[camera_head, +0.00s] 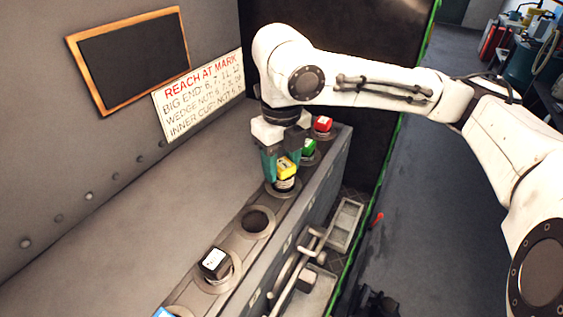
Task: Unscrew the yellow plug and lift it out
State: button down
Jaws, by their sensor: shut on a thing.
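The yellow plug (287,169) is in the camera_head view, near the middle. It has a square yellow head over a dark, round lower part. My gripper (280,168) reaches straight down from above, shut on the yellow head, with its teal fingers at the sides. The plug stands upright at a round socket ring (272,190) on the long grey ledge (187,293). Part of its lower body shows above the ring. I cannot tell whether its thread is still engaged.
A green plug (308,147) and a red plug (323,124) stand behind the yellow one. An empty round hole (257,221) lies in front. A black plug with a white top (215,262) and a blue plug (164,313) are nearer. A tray (346,224) and handles lie below right.

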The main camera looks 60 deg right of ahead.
aim_at(282, 162)
jog(key=shift+r+p, duration=0.9)
jog(key=shift+r, duration=1.9)
